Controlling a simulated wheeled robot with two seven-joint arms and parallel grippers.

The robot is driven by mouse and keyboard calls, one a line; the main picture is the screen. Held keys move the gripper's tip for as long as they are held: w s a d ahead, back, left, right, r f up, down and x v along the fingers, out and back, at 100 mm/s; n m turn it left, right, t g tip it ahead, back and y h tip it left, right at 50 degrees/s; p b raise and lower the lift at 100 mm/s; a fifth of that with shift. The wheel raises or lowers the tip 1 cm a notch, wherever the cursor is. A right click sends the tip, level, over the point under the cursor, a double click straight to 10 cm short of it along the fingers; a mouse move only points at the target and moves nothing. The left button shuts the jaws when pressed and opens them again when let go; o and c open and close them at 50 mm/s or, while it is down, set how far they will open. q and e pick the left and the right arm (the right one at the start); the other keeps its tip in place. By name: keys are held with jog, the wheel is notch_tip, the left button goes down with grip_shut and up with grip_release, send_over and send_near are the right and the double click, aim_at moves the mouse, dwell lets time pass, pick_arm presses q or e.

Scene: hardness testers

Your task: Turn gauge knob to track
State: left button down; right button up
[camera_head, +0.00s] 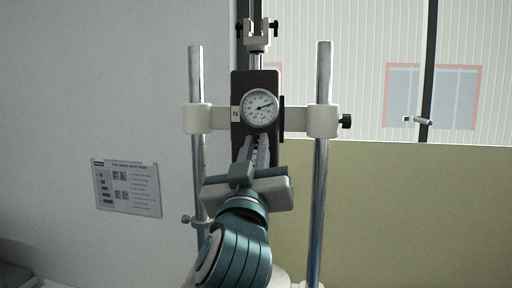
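The gauge (259,107) has a round white dial with a black needle pointing to the right and slightly up. It sits on a dark upright housing (241,84) between two metal posts. My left gripper (256,142) reaches up from below, with its two grey fingers at the lower end of the housing, just under the dial. A narrow dark gap shows between the fingers. The gauge knob cannot be made out; the fingers cover the area under the dial. Whether they touch or hold anything there is unclear. My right gripper is not in view.
Chrome posts stand at left (196,75) and right (323,75), close beside the gripper. A white crossbar (297,119) joins them, with a black side knob (345,121) at right. A printed sheet (127,187) hangs on the left wall. A tan panel (420,210) stands behind.

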pick_arm(q)
jog(key=shift+m, duration=0.3)
jog(key=m+h, duration=0.1)
jog(key=m, duration=0.1)
jog(key=m+h, duration=0.1)
jog(key=m, duration=0.1)
jog(key=shift+a+m+h, duration=0.2)
jog(key=shift+m+h, duration=0.1)
jog(key=m+h, duration=0.1)
jog(key=m, duration=0.1)
jog(key=m+g+h, duration=0.1)
jog(key=m, duration=0.2)
jog(key=m+g+h, duration=0.1)
jog(key=m, duration=0.1)
jog(key=shift+w+a+r+m, duration=0.15)
jog(key=shift+a+m, duration=0.1)
jog(key=shift+m, duration=0.15)
jog(key=m+g+h, duration=0.1)
jog(key=m, duration=0.2)
jog(key=m+g, duration=0.1)
jog(key=m, duration=0.1)
jog(key=shift+a+r+m+g+h, duration=0.2)
jog(key=shift+m+g+h, duration=0.1)
jog(key=shift+m+h, duration=0.1)
jog(key=shift+r+m+g, duration=0.1)
jog(key=shift+m+g, duration=0.8)
jog(key=shift+m, duration=1.5)
jog(key=c, duration=1.7)
grip_release()
jog(key=shift+c, duration=0.2)
